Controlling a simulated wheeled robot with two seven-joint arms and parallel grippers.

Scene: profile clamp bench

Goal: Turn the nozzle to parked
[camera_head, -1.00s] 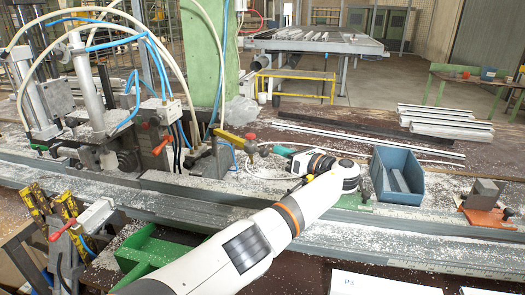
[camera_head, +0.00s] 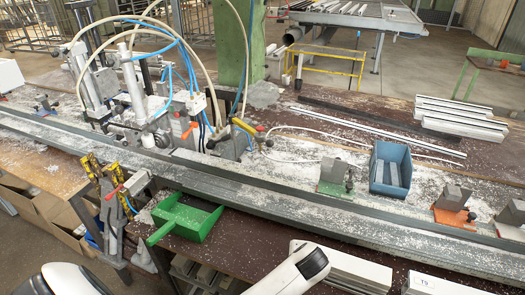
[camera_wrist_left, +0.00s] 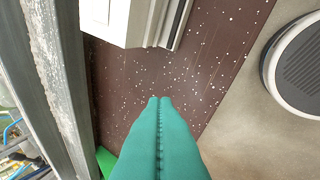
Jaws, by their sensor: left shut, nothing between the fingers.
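A small fitting with a yellow lever and red end (camera_head: 246,127) stands on the bench beside the green post in the head view; it may be the nozzle, but its position is too small to read. My left gripper (camera_wrist_left: 160,99) shows in the left wrist view with its teal fingers shut and empty. It is over the brown table top, below the end of white profiles (camera_wrist_left: 130,18), well away from the fitting. My right gripper is not in view.
A green tray (camera_head: 187,216) sits at the front of the bench. A blue bin (camera_head: 390,168) and clamp blocks (camera_head: 335,172) stand along the rail to the right. White profiles (camera_head: 345,268) lie at the front. Hoses and a machine (camera_head: 150,100) rise at the left.

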